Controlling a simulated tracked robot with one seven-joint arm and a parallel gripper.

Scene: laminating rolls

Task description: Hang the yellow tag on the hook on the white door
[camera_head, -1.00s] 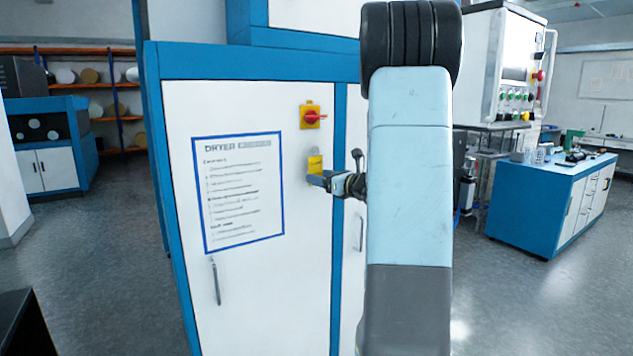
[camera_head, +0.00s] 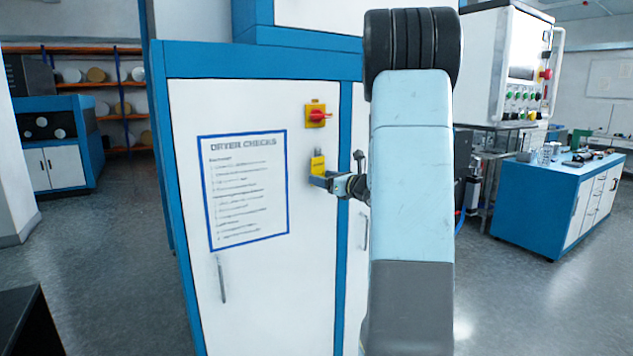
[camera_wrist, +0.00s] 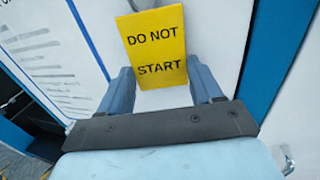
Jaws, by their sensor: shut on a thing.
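The yellow tag (camera_head: 318,165) is upright at the white door (camera_head: 245,280), below a red switch. In the wrist view the tag (camera_wrist: 157,45) reads "DO NOT START" and stands between my two fingers. My gripper (camera_head: 322,180) is shut on the tag's lower part, close to the door face. A small grey piece (camera_wrist: 140,4), perhaps the hook, shows at the tag's top edge in the wrist view. I cannot tell whether the tag is around it or only in front of it.
A red rotary switch on a yellow plate (camera_head: 317,114) sits just above the tag. A blue-framed "DRYER CHECKS" sheet (camera_head: 245,190) is left of it. A door handle (camera_head: 221,278) is lower left. A blue bench (camera_head: 540,215) stands at right.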

